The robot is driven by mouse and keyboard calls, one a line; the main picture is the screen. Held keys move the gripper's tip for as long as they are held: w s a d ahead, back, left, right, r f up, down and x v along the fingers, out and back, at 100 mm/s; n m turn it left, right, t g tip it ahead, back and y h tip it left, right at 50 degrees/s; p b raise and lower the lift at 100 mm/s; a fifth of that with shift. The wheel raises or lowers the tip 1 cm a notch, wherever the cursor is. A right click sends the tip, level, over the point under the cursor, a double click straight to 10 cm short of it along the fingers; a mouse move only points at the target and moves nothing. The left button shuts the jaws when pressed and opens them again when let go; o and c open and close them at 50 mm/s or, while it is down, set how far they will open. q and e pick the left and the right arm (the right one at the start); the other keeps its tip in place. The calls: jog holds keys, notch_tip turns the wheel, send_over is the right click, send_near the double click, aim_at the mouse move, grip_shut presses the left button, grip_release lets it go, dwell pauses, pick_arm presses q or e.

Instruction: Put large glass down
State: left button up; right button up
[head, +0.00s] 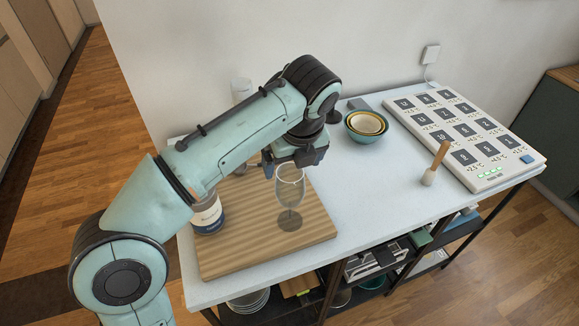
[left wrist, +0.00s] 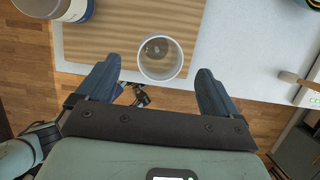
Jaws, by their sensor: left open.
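The large glass (head: 289,190) is a clear stemmed glass that stands upright on the striped wooden board (head: 240,250). My left gripper (head: 293,162) is open just above and behind the glass in the head view, and the arm comes in from the left. In the left wrist view I look down into the round rim of the glass (left wrist: 160,58). It lies between the spread fingers, near their tips, with a gap on both sides. Nothing is held. My right gripper is not in view.
A labelled jar or bottle (head: 208,215) stands on the board's left, partly behind my arm. Nested bowls (head: 366,123), a wooden-handled tool (head: 436,165) and a large white button panel (head: 470,140) are further right. The white tabletop (head: 370,190) between is clear.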

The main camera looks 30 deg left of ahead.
pick_arm(q)
jog(key=p+v, duration=0.1)
jog(key=v, duration=0.3)
jog(key=shift+r, duration=0.4)
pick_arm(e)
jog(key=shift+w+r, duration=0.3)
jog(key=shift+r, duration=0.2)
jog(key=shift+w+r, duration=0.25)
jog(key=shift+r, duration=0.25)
